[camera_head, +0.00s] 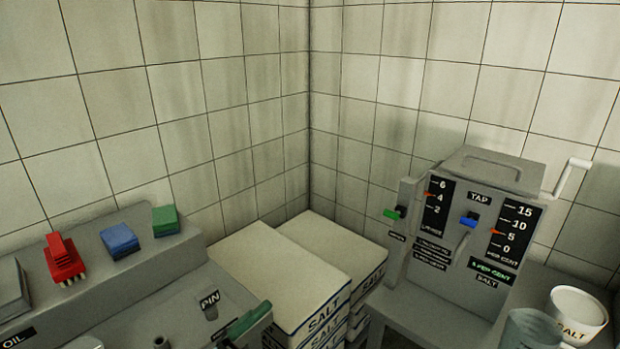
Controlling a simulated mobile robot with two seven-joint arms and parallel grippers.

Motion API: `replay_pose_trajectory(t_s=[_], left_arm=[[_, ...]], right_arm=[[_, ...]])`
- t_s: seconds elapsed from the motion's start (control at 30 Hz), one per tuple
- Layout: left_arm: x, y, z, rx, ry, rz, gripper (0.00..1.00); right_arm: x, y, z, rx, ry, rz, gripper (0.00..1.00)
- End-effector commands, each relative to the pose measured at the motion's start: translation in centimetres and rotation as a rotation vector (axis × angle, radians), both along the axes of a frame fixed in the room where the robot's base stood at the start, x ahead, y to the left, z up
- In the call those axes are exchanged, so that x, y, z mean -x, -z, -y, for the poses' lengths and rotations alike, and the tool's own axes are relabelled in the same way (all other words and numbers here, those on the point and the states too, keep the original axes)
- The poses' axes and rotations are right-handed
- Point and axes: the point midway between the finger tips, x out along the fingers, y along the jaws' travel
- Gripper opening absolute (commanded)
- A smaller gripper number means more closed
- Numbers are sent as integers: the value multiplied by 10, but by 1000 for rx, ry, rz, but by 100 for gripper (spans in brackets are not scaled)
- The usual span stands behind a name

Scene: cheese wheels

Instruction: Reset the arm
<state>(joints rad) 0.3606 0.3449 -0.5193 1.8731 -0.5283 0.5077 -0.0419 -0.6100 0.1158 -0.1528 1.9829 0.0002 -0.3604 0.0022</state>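Neither of my grippers shows in the head view, and no part of my arms can be made out. Whether they are open, shut or holding anything is hidden from this view.
A grey ledge (105,285) bears a red brush (64,260), a blue block (120,241) and a green block (165,220). Stacked salt boxes (285,275) fill the corner. A grey tap machine (470,225) stands right, near a salt tub (580,312) and a clear vessel (530,331). Tiled walls close the back.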

Motion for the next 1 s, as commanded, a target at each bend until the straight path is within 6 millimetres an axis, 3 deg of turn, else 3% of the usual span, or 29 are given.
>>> replay_pose_trajectory(t_s=[0.17,0.33,0.47,0.6,0.8,1.0], left_arm=[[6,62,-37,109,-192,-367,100],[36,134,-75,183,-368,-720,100],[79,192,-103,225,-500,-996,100],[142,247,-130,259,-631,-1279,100],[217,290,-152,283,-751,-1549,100],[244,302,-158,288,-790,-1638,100]], right_arm=[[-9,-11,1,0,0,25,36],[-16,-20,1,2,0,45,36],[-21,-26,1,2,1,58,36],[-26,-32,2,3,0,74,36],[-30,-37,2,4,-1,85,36],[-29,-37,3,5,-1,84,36]])
